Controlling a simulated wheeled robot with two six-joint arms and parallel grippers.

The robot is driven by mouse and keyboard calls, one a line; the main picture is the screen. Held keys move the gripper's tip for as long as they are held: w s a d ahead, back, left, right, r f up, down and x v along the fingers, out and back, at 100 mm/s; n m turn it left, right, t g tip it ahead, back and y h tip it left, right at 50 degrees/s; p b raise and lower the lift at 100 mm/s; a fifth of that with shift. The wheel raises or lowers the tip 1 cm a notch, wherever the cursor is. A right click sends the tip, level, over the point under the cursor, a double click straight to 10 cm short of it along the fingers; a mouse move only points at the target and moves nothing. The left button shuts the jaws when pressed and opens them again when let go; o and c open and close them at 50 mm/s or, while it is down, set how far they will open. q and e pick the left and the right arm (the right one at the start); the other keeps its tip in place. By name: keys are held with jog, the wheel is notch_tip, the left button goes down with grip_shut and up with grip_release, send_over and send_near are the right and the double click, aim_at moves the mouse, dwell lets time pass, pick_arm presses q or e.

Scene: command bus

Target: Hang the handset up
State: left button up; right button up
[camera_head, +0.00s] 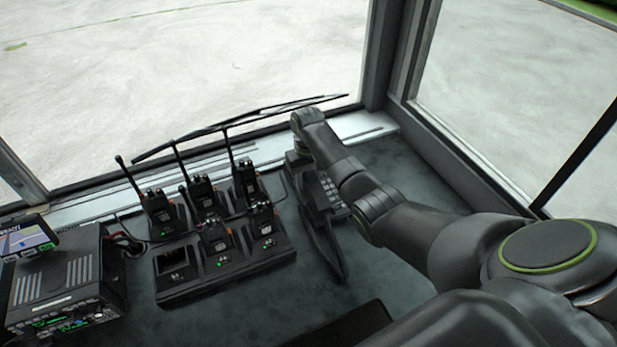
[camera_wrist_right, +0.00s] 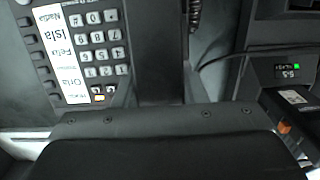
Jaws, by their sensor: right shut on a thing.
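The desk phone (camera_head: 324,190) stands on the dark dash top near the window ledge, partly covered by my right arm. Its keypad and name labels show large in the right wrist view (camera_wrist_right: 92,50). My right gripper (camera_head: 298,168) points down at the phone's left side and is shut on the handset. The long dark handset (camera_head: 331,250) reaches from the gripper toward the front, beside the phone. Its grip point and the cradle are mostly hidden. In the right wrist view a dark upright bar covers the middle beside the keypad. My left gripper is out of view.
A charger rack (camera_head: 225,284) with several handheld radios stands left of the phone, close to the handset. A radio unit (camera_head: 65,280) and small screen (camera_head: 25,238) sit at far left. The window and ledge (camera_head: 350,127) bound the back. Some dash top (camera_head: 400,165) is clear behind my arm.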

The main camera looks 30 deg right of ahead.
jog(key=shift+p, duration=0.8)
dwell(0.8)
jog(key=o, duration=1.1)
jog(key=shift+o, duration=0.2)
notch_tip(320, 180, up, 17)
jog(key=p, duration=0.4)
jog(key=shift+w+r, duration=0.2)
jog(key=shift+w, duration=0.05)
jog(key=shift+f, duration=0.1)
